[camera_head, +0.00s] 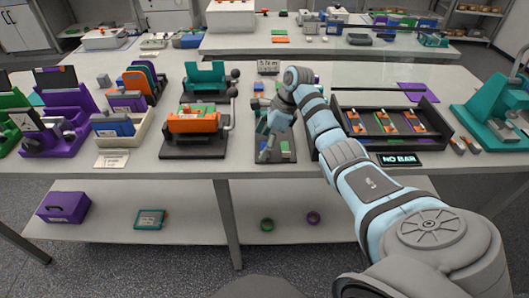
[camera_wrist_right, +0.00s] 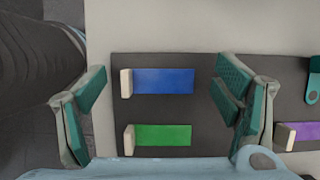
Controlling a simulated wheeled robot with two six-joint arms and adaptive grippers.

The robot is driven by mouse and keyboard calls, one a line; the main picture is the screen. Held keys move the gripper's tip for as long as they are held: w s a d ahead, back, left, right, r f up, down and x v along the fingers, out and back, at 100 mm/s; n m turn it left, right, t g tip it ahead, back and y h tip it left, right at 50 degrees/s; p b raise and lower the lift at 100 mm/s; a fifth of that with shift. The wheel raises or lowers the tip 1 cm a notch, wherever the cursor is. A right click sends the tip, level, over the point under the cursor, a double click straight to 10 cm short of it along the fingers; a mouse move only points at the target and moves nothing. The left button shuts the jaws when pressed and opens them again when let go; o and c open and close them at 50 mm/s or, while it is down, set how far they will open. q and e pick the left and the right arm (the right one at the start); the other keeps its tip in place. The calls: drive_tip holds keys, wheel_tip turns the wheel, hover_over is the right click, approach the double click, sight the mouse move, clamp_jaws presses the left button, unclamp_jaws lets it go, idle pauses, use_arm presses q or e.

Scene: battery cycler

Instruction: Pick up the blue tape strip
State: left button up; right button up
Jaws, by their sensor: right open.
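The blue tape strip (camera_wrist_right: 163,81) lies flat on a dark board (camera_wrist_right: 205,62), with an off-white tab at its left end. A green strip (camera_wrist_right: 163,135) with a similar tab lies parallel below it in the right wrist view. My right gripper (camera_wrist_right: 163,92) is open and empty above the board, its teal-padded fingers apart on the left and right of the blue strip. In the head view my right gripper (camera_head: 268,147) points down over the small board at the table's front and hides much of it. My left gripper is not in view.
A purple strip (camera_wrist_right: 300,131) lies on the board at the right. In the head view an orange and green fixture (camera_head: 195,123) stands left of the gripper. A black tray (camera_head: 345,109) stands to the right, with a "NO BAR" sign (camera_head: 399,159) at the front edge.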

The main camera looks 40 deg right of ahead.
drive_tip(key=shift+s+r, duration=0.1)
drive_tip(key=c, duration=1.4)
clamp_jaws()
